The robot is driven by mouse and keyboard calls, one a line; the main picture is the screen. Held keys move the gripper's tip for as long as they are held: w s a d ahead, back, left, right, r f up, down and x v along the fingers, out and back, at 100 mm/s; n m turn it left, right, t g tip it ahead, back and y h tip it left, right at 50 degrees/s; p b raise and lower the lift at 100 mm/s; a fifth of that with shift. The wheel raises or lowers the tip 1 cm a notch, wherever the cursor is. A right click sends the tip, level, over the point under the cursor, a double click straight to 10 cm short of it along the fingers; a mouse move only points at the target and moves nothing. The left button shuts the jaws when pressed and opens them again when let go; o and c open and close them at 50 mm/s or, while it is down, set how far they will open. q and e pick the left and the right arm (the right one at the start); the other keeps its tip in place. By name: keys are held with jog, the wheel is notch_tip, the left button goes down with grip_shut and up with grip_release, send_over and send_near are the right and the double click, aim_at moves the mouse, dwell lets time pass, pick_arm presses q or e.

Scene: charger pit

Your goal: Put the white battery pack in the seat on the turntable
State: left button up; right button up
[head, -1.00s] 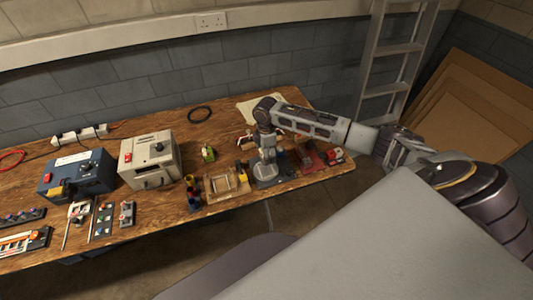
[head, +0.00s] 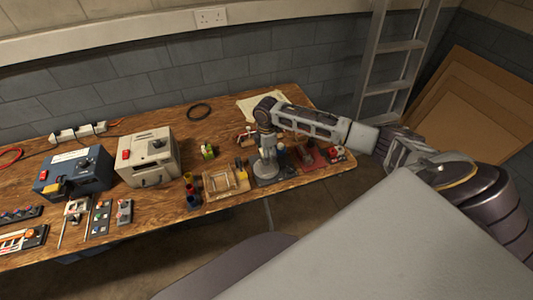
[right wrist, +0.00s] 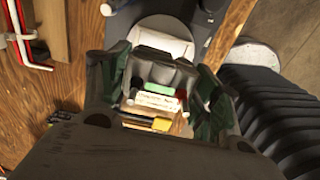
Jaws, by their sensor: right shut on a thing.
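My right gripper (head: 266,166) points down over the right part of the bench, above a pale round disc on a dark base (head: 274,180) that looks like the turntable. In the right wrist view my right gripper (right wrist: 155,98) has its dark green-edged fingers closed on the white battery pack (right wrist: 154,102), which shows a printed label and a green strip. A pale disc (right wrist: 165,32) lies just beyond the fingers. The seat is hidden, and I cannot tell whether the pack touches anything below. My left gripper is not in view.
A wooden tray (head: 220,183) and small coloured cups stand left of the gripper. A red fixture (head: 312,160) is close on its right. A beige box (head: 147,158) and a blue box (head: 75,172) stand further left. Bare bench lies behind, near a black ring (head: 199,111).

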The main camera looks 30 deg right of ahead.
jog(key=shift+f+b, duration=1.65)
jog(key=shift+f, duration=0.6)
jog(key=shift+f, duration=0.1)
jog(key=shift+f+p, duration=0.2)
jog(key=shift+p, duration=0.25)
jog(key=shift+f, duration=0.1)
jog(key=shift+f, duration=0.3)
dwell(0.4)
